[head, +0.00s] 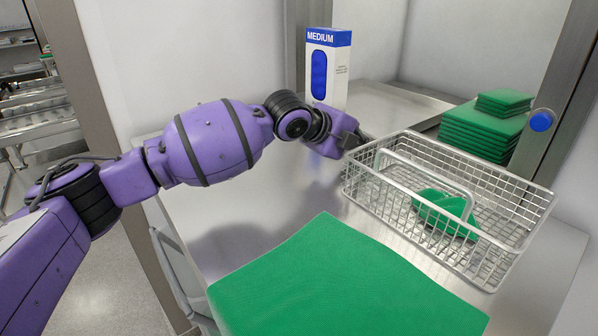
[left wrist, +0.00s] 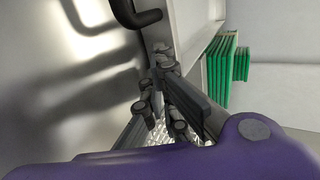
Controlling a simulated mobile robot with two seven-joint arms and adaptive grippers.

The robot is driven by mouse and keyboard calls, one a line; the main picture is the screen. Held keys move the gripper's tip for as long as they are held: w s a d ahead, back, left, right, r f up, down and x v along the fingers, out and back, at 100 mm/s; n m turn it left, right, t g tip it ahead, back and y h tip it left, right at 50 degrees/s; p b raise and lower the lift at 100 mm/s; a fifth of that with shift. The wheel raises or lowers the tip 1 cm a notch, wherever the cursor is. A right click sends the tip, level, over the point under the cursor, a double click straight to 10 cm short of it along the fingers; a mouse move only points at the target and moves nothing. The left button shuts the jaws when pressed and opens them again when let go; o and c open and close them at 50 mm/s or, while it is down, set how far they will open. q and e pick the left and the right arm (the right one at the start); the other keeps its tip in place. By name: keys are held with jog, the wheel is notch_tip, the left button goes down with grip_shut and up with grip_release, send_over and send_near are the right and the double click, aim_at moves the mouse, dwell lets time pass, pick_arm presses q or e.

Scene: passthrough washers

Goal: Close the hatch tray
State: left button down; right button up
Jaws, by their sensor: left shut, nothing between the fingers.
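A flat steel surface (head: 215,225), which looks like the hatch tray, spreads out in front of me. I cannot tell from these frames how far it is pulled out. A wire basket (head: 490,178) stands on its right side with a green cloth (head: 447,212) inside. My left gripper (head: 352,139) is at the basket's back left corner, shut with nothing held. In the left wrist view the fingers (left wrist: 168,95) show close to the basket mesh; I cannot tell whether they touch it. My right gripper is out of view.
A green folded cloth (head: 340,285) lies at the near edge. A blue and white box (head: 328,65) stands behind my left gripper. Green stacked cloths (head: 485,130) lie at the back right, beside a steel post (head: 562,95) with a blue button (head: 541,121). Bare steel lies left of the basket.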

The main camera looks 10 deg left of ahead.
aim_at(368, 137)
pick_arm(q)
jog(key=shift+w+d+f, duration=0.15)
jog(key=shift+w+d, duration=0.75)
jog(key=shift+w, duration=0.3)
jog(key=shift+w+d+b, duration=0.3)
jog(key=shift+b, duration=0.05)
jog(key=shift+w, duration=0.15)
